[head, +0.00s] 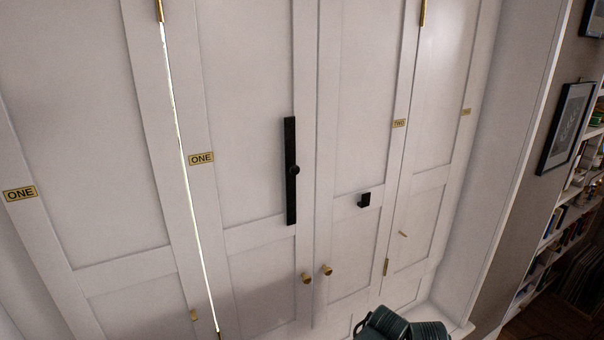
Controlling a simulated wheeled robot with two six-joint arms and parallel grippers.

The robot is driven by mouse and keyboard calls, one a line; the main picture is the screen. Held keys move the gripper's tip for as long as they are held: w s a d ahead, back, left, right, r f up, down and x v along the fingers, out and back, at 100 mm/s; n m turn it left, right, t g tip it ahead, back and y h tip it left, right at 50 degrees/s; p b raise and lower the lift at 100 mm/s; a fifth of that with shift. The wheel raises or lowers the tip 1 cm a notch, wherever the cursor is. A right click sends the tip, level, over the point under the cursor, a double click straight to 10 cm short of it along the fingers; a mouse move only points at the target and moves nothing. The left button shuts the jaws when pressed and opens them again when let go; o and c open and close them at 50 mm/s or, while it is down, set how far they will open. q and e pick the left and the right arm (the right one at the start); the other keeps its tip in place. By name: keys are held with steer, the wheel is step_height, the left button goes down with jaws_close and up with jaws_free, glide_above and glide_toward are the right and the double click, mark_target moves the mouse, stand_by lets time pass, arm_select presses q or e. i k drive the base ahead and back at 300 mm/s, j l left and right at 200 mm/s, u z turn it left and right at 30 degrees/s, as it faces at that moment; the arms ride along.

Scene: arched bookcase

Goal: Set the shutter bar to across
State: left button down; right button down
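The shutter bar (290,190) is a long, narrow black bar on the white shutter leaf left of the centre seam. It stands upright, nearly parallel to the seam, with a round black knob (295,170) near its middle. A small black catch (364,200) sits on the leaf right of the seam, apart from the bar and a little lower than its middle. Neither my left nor my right gripper can be made out in the head view, and nothing touches the bar.
White panelled shutters fill most of the view, with brass plates marked ONE (201,159) and TWO (399,123). Two brass knobs (307,278) (327,270) flank the seam below the bar. A framed picture (567,127) and bookshelves (562,235) stand at right. The space before the bar is clear.

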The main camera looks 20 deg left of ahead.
mark_target(292, 169)
steer(key=k+l+u, duration=0.2)
steer(key=l, duration=0.2)
steer(key=k+l+u, duration=0.15)
steer(key=k+l, duration=0.15)
steer(key=k+j+u, duration=0.1)
steer(key=k+u, duration=0.15)
steer(key=k, duration=0.05)
